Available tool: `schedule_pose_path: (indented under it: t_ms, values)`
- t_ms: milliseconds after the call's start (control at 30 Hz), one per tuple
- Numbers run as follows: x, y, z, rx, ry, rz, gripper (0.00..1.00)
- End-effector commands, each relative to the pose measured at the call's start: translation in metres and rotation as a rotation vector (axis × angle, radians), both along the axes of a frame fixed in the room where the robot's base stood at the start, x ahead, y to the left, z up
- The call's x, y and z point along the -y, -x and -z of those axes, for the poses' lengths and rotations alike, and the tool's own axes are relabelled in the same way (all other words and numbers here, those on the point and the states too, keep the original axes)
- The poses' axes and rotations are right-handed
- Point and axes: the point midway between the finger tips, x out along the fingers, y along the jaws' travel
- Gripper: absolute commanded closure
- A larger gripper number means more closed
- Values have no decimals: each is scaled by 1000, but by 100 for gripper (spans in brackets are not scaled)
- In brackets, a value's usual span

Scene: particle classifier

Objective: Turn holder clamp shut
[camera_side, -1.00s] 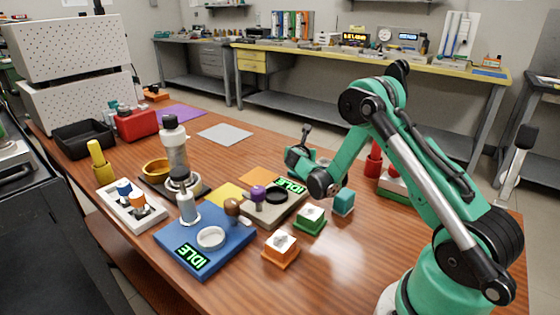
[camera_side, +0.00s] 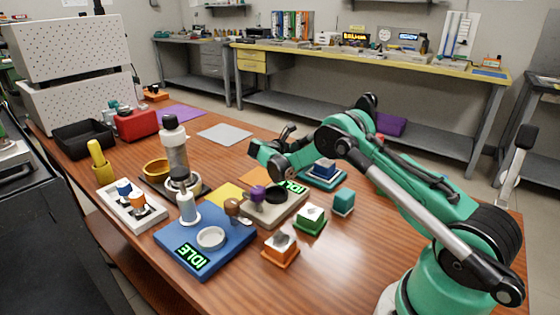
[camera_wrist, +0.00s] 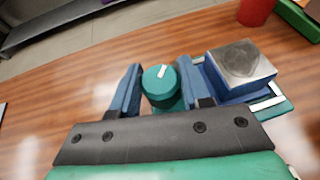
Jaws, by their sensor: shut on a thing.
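The holder clamp knob (camera_wrist: 160,88) is a teal round knob with a short white mark on top, tilted slightly in the wrist view. My gripper (camera_wrist: 157,90) has its two blue fingers on either side of the knob, shut on it. The blue holder (camera_wrist: 232,90) is right of the knob, with a grey metal-topped block (camera_wrist: 241,62) seated in it. In the side view the holder (camera_side: 325,168) stands on a teal base, just right of my wrist. The fingers and knob are hidden there.
A red cylinder (camera_wrist: 256,10) and a green box (camera_wrist: 300,18) stand beyond the holder. Wood left of the knob is clear.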

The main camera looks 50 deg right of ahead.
Motion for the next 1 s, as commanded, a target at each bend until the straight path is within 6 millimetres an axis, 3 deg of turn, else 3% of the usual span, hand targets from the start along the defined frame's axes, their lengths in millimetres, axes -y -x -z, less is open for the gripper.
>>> schedule_pose_path:
  t_ms: [300,800,833,933,1000]
  values:
    - [-1,0,0,0,-1,113,100]
    - [-1,0,0,-1,-2,131,100]
    - [-1,0,0,-1,-2,131,53]
    - [0,0,0,-1,-2,131,27]
    - [0,0,0,-1,-2,131,27]
